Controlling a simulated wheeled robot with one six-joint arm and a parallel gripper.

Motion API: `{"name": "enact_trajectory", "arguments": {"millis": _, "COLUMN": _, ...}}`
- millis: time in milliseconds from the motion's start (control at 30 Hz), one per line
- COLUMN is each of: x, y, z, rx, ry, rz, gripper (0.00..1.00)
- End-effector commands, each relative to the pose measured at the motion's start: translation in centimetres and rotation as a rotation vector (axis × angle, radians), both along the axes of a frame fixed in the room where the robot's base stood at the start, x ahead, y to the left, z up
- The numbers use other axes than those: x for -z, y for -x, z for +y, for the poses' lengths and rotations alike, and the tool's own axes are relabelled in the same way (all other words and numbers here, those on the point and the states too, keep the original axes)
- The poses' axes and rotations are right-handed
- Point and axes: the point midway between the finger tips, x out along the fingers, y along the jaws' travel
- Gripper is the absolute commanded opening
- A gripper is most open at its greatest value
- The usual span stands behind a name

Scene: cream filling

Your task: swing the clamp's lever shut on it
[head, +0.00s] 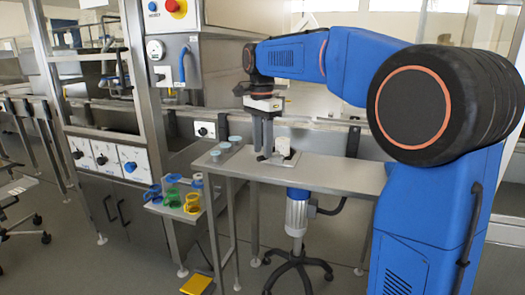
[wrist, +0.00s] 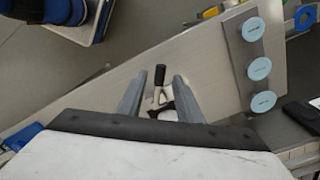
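The clamp (wrist: 160,92) is on the narrow metal table, with its black-handled lever standing out between my gripper's fingers in the wrist view. A white, cup-like piece (head: 283,147) stands at the clamp in the head view. Part of something white (wrist: 166,115) also shows between the fingers in the wrist view. My gripper (wrist: 161,80) is open, one grey finger on each side of the lever, with gaps visible. In the head view my gripper (head: 263,148) points down just left of the white piece. The clamp's base is mostly hidden.
The metal table (head: 335,175) is bare to the right. Several pale blue discs (wrist: 259,68) sit on a strip on its other side. A side shelf holds blue, green and yellow parts (head: 192,203). A blue-handled cabinet (head: 183,65) stands behind at left.

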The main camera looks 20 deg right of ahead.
Motion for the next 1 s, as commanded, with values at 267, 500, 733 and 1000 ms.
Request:
{"name": "enact_trajectory", "arguments": {"millis": 267, "x": 1.6, "y": 0.1, "z": 0.0, "rx": 0.000, "ry": 0.000, "rz": 0.001, "gripper": 0.33}}
{"name": "enact_trajectory", "arguments": {"millis": 500, "x": 1.7, "y": 0.1, "z": 0.0, "rx": 0.000, "ry": 0.000, "rz": 0.000, "gripper": 0.33}}
{"name": "enact_trajectory", "arguments": {"millis": 733, "x": 1.7, "y": 0.1, "z": 0.0, "rx": 0.000, "ry": 0.000, "rz": 0.000, "gripper": 0.00}}
{"name": "enact_trajectory", "arguments": {"millis": 1000, "x": 1.6, "y": 0.2, "z": -0.1, "rx": -0.022, "ry": 0.000, "rz": 0.000, "gripper": 0.00}}
